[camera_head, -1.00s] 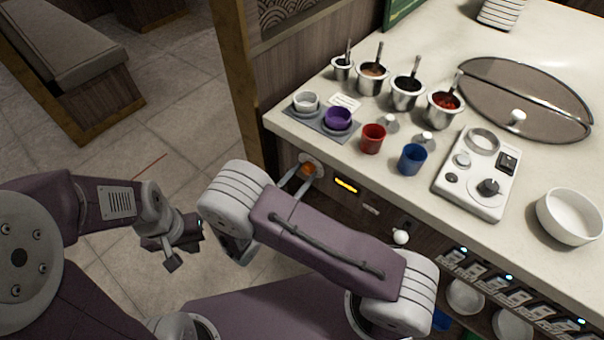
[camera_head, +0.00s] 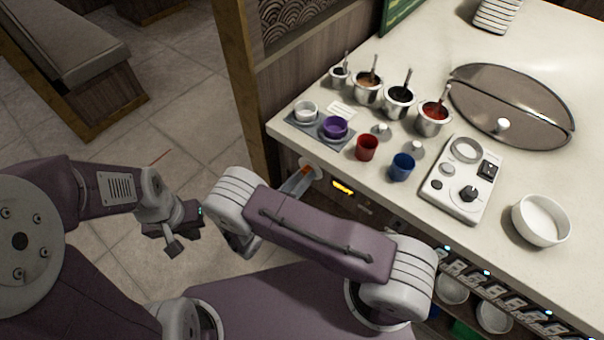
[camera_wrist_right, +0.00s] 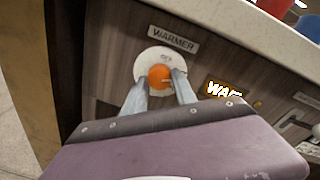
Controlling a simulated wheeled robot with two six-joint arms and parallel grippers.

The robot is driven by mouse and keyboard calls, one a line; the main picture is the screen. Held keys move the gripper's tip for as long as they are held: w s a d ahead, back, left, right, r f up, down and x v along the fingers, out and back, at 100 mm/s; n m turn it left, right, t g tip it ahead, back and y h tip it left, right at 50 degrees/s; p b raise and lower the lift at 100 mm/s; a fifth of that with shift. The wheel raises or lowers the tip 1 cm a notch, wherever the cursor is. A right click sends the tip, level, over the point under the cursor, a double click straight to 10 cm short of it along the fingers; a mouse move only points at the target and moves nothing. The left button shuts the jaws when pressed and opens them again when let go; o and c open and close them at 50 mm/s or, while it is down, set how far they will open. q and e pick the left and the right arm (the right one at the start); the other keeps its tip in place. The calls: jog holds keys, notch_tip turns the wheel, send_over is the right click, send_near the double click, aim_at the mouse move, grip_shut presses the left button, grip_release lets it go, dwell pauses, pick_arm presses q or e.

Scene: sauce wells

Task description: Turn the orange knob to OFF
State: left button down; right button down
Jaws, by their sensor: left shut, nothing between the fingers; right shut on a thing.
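The orange knob (camera_wrist_right: 160,76) sits on a round white dial plate on the wooden counter front, under a "WARMER" label (camera_wrist_right: 173,39). It also shows in the head view (camera_head: 305,170), partly covered by a finger. My right gripper (camera_wrist_right: 162,82) has its two fingers on either side of the knob and is shut on it; it also shows in the head view (camera_head: 300,175). "OFF" seems to be printed on the plate above the knob. My left gripper (camera_head: 172,246) is shut and empty, over the floor at the left, away from the counter.
A lit yellow sign (camera_wrist_right: 224,91) is right of the knob. Red (camera_head: 367,147) and blue (camera_head: 402,167) cups, sauce pots (camera_head: 400,100) and a control panel (camera_head: 462,185) stand on the counter above. Open floor lies left of the counter.

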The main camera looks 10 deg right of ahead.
pick_arm(q)
jog(key=shift+r+p, duration=1.15)
jog(key=shift+r, duration=0.15)
pick_arm(e)
jog(key=shift+n+g+h, duration=0.15)
jog(key=shift+n+g, duration=0.15)
jog(key=shift+n, duration=2.85)
jog(key=shift+n+g+h, duration=0.15)
jog(key=shift+n+g, duration=0.15)
jog(key=shift+n, duration=2.85)
jog(key=shift+r+n, duration=0.1)
jog(key=shift+n, duration=0.2)
pick_arm(q)
jog(key=shift+d, duration=0.1)
pick_arm(e)
jog(key=c, duration=1)
grip_release()
jog(key=shift+d, duration=0.1)
pick_arm(q)
jog(key=shift+r, duration=0.1)
